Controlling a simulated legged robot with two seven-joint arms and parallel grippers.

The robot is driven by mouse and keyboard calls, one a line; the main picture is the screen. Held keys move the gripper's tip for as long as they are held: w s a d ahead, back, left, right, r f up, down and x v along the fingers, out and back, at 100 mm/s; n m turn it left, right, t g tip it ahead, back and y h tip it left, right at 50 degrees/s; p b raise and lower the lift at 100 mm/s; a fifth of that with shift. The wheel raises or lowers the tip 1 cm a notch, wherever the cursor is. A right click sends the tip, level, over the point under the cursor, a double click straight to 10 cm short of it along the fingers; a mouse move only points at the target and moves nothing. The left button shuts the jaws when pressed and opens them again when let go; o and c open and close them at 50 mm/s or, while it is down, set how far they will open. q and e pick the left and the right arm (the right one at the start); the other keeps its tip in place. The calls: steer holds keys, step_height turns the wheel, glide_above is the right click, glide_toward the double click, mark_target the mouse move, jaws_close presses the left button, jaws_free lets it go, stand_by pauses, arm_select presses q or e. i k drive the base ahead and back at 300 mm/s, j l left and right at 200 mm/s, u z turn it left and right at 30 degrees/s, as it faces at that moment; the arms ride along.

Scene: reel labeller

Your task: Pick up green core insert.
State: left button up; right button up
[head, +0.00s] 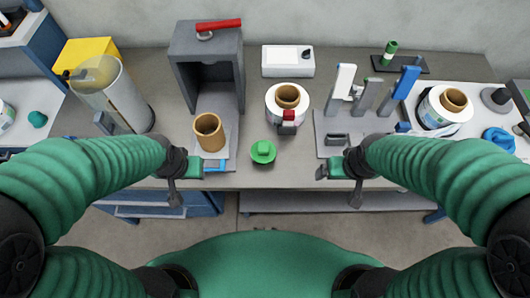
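The green core insert (262,152) looks like a round green piece with a raised middle. It lies on the grey bench top near the front edge, between my two grippers. My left gripper (207,172) is to its left, apart from it, near the bench's front edge. My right gripper (329,172) is to its right, also apart from it. Both grippers appear to hold nothing. The fingers are small and seen from above, so their opening cannot be made out. Another green piece (391,47) stands on a dark plate at the back right.
A brown cardboard core (209,131) stands before the grey box-shaped machine (207,60) with a red handle. A white reel (287,101) sits behind the insert. A fixture with blue and white levers (340,85) stands right. A clear cylinder (112,92) stands left. Bench around the insert is clear.

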mark_target(263, 151)
steer(key=u, duration=1.25)
steer(key=k+l+u, duration=0.15)
steer(key=l+u, duration=0.2)
steer(key=k+l+u, duration=0.3)
steer(key=l, duration=0.2)
steer(key=k+l+u, duration=0.2)
steer(key=l+u, duration=0.15)
